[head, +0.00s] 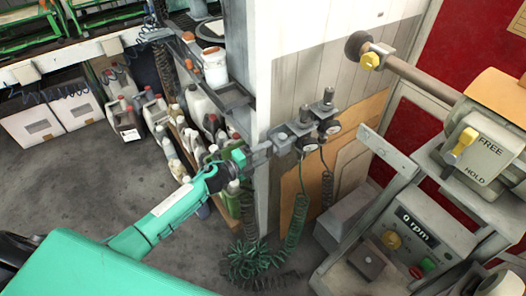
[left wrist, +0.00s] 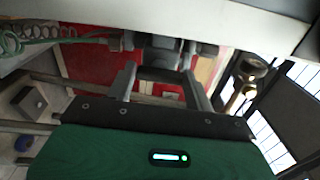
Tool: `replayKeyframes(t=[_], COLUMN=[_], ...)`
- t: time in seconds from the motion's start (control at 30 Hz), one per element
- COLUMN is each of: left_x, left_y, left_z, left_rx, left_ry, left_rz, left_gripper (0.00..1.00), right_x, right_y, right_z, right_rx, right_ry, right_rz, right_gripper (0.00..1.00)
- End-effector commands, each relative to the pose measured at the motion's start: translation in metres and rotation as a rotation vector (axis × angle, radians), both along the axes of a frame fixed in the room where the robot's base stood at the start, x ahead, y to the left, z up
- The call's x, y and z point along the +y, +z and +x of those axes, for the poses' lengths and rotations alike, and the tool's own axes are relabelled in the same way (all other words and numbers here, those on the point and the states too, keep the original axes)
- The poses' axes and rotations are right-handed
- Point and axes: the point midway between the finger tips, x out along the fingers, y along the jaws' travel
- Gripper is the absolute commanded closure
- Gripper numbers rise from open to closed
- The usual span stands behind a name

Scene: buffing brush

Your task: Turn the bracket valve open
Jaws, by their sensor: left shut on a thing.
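The bracket valve (head: 302,131) is a dark grey fitting on a bracket at the corner of the white wall post, with small gauges and coiled hoses hanging below. My left gripper (head: 276,146) reaches it from the left at the end of the green arm and is shut on a part of it. In the left wrist view my left gripper (left wrist: 162,85) has its two fingers either side of the grey valve body (left wrist: 163,55). The exact grip on the handle is hard to make out. My right gripper is not in view.
A shelf with bottles and cans (head: 215,66) stands left of the post. A green coiled hose (head: 262,262) lies on the floor below. The buffing machine (head: 425,235) with its rpm display and a FREE/HOLD box (head: 482,150) stands at right. Grey floor is open at left.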

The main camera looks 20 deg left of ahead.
Motion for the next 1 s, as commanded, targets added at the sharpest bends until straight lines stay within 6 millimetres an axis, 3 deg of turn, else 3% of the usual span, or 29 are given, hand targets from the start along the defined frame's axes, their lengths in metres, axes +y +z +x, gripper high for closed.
replayKeyframes(t=[0.57,0.6,0.7,1.0], left_x=[0.001,0.001,0.001,0.001], left_y=[-0.001,-0.001,-0.001,-0.001], left_z=[0.000,0.000,0.000,-0.001], left_rx=[0.025,0.025,0.025,0.024], left_ry=[0.001,0.001,0.001,0.000], left_rz=[-0.030,-0.030,-0.030,-0.029], left_gripper=[0.70,0.45,0.26,0.25], right_x=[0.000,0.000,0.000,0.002], right_y=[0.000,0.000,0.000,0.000], right_z=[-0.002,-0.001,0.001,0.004], right_rx=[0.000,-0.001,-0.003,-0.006], right_ry=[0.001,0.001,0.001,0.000], right_rz=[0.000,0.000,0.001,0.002], right_gripper=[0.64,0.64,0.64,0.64])
